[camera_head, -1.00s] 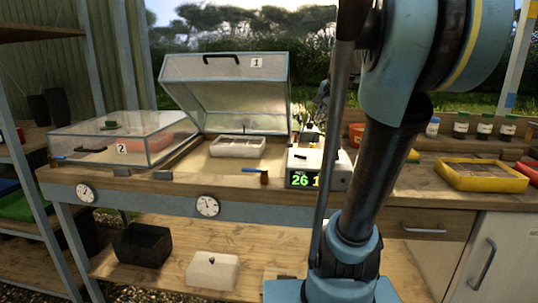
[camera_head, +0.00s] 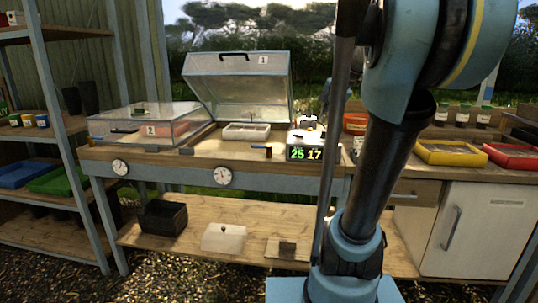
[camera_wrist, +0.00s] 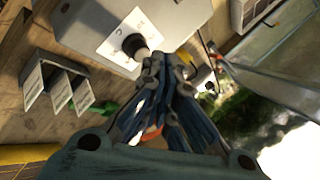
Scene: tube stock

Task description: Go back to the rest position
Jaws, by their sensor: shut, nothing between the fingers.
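In the wrist view my gripper (camera_wrist: 165,68) has its fingers together, with nothing seen between them. Its tips lie near the black knob of a pale box (camera_wrist: 95,18); I cannot tell whether they touch it. In the head view my arm fills the right centre and my gripper does not show. On the bench (camera_head: 200,150), case 1 (camera_head: 235,85) has its lid raised and a white tray (camera_head: 246,132) inside. Case 2 (camera_head: 150,124) has its clear lid down. A display box (camera_head: 314,153) reads 25 17.
Shelves with blue (camera_head: 20,174) and green trays stand at left. Yellow (camera_head: 449,152) and red (camera_head: 513,156) trays lie on the right bench. A black bin (camera_head: 163,218) and a white lidded box (camera_head: 223,238) sit on the lower shelf. Gravel in front is clear.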

